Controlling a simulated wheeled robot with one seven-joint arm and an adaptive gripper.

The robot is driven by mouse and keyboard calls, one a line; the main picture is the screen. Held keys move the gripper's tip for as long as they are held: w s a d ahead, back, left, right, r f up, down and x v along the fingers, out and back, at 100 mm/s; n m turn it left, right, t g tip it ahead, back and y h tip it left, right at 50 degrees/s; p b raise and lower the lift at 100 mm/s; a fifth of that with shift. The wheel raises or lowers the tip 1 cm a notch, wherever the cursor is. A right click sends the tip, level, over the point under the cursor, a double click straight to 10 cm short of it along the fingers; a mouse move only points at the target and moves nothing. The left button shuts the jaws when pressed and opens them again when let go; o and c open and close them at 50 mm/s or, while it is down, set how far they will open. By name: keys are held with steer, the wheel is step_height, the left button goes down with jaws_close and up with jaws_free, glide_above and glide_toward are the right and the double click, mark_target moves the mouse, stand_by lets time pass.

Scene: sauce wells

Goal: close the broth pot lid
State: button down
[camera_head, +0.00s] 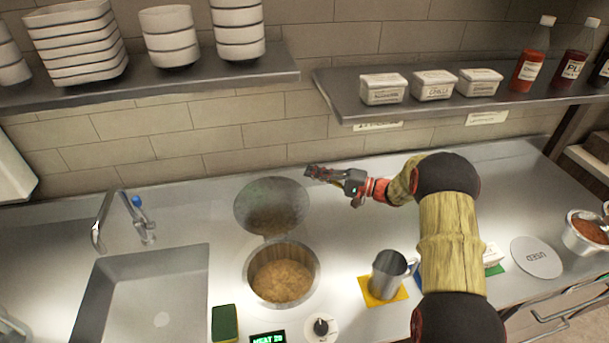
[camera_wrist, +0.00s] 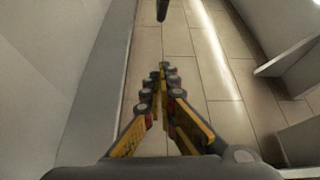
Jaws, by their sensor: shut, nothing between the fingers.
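The broth pot (camera_head: 284,296) is a round well sunk in the steel counter, with brownish broth showing inside. Its round metal lid (camera_head: 270,190) stands open, tilted up behind the well, and the broth mirrors in its lower part. My gripper (camera_head: 310,171) is just right of the lid's upper right edge, pointing left, and looks apart from it. In the wrist view my gripper (camera_wrist: 163,68) has its fingers drawn together with nothing between them. The pot and lid cannot be made out in the wrist view.
A sink (camera_head: 150,295) and a faucet (camera_head: 138,222) are left of the pot. A metal jug (camera_head: 386,275) stands on a yellow mat (camera_head: 376,295) to the right. A sponge (camera_head: 225,323) and a knob (camera_head: 321,327) are in front. Shelves (camera_head: 430,108) hang above the counter.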

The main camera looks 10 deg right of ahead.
steer(key=x, duration=0.9)
steer(key=s, duration=0.2)
steer(key=s+b, duration=0.1)
steer(key=s, duration=0.1)
steer(key=shift+s+d+f, duration=0.15)
steer(key=shift+s, duration=0.1)
steer(key=n+y+b, duration=0.2)
steer(key=n+b, duration=0.3)
steer(key=b, duration=0.5)
glide_toward(279, 187)
steer(key=x, duration=0.5)
steer(key=shift+f, duration=0.15)
steer(key=shift+s+b, duration=0.45)
steer(key=shift+s, duration=0.65)
